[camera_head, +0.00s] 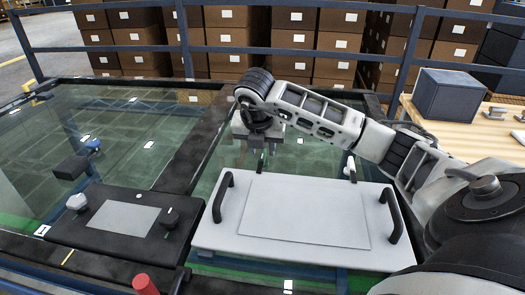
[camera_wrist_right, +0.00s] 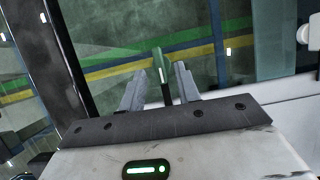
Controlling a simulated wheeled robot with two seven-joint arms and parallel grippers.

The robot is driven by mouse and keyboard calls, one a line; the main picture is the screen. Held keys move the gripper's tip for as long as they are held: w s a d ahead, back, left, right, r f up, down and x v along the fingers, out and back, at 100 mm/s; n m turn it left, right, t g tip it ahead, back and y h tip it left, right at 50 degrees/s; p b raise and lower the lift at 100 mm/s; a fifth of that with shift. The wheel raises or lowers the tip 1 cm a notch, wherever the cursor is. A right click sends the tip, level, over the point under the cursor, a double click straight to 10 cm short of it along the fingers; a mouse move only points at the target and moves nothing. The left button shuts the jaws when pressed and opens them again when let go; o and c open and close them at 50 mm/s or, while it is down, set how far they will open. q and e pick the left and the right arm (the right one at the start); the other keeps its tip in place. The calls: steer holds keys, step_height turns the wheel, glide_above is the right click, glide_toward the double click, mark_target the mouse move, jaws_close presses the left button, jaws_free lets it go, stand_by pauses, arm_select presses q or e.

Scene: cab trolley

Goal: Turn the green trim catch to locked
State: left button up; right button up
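The green trim catch (camera_wrist_right: 158,62) shows in the right wrist view as a green lever on a dark stem. It stands between the two grey fingers of my right gripper (camera_wrist_right: 160,86). The fingers are apart, with a visible gap beside the stem, so the gripper looks open around the catch rather than shut on it. In the head view my right gripper (camera_head: 256,157) points down behind the white panel, over the glass. The catch cannot be made out there. My left gripper is not in view.
A white panel (camera_head: 228,243) with two black handles lies in front of the gripper. A dark panel with knobs (camera_head: 78,232) is at left, with a red knob (camera_head: 145,285) near the front. A blue-grey box (camera_head: 445,95) sits on a wooden bench at right. Blue rails run behind.

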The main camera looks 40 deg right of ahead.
steer(key=p+v, duration=0.3)
steer(key=v, duration=1)
steer(key=shift+a+r, duration=0.15)
